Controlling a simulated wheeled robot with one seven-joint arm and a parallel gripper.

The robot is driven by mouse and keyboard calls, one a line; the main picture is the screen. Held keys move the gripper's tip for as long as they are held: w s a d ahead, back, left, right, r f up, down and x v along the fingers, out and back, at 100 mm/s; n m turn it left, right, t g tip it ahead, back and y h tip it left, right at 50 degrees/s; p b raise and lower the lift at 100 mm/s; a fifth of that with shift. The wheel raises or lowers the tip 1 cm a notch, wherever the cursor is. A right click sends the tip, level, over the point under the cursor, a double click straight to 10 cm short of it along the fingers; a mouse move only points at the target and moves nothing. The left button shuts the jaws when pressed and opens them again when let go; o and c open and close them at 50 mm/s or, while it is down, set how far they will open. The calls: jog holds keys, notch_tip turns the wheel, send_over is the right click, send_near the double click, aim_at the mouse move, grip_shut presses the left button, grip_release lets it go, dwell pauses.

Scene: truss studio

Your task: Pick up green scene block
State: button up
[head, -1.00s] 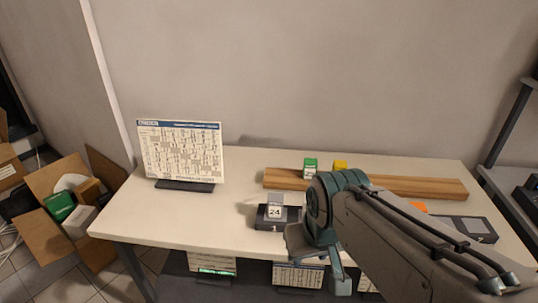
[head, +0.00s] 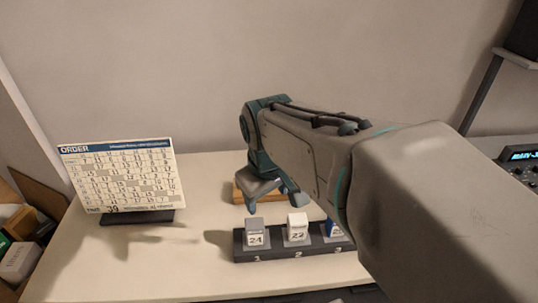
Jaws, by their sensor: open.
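The green scene block does not show now; my arm covers most of the wooden board it stood on earlier. A small end of that board (head: 239,193) shows at the left of my gripper. My gripper (head: 272,202) is open, pointing down over the table in front of the board's left end. I see nothing between its fingers.
An order sign (head: 122,177) stands at left. The table (head: 200,170) is clear between them.

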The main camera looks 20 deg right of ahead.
jog(key=w+d+f+n+g+b, duration=0.1)
jog(key=w+d+f+n, duration=0.1)
jog(key=w+d+n, duration=0.65)
jog(key=w+d+f+n+g+b, duration=0.1)
jog(key=w+d+f+n+b, duration=0.3)
jog(key=w, duration=0.8)
jog(key=shift+m+y, duration=0.25)
jog(key=shift+y, duration=0.15)
jog(key=f+p, duration=0.1)
jog(key=f, duration=0.2)
jog(key=d+f+p, duration=0.1)
jog(key=f, duration=0.2)
jog(key=shift+d, duration=0.1)
jog(key=shift+w+d+f+p, duration=0.2)
jog(key=shift+f+p, duration=0.1)
jog(key=shift+f, duration=1)
jog(key=shift+w+d+f+p, duration=0.15)
jog(key=shift+f+p, duration=0.15)
jog(key=shift+f, duration=1)
jog(key=shift+s, duration=0.1)
jog(key=c, duration=1.1)
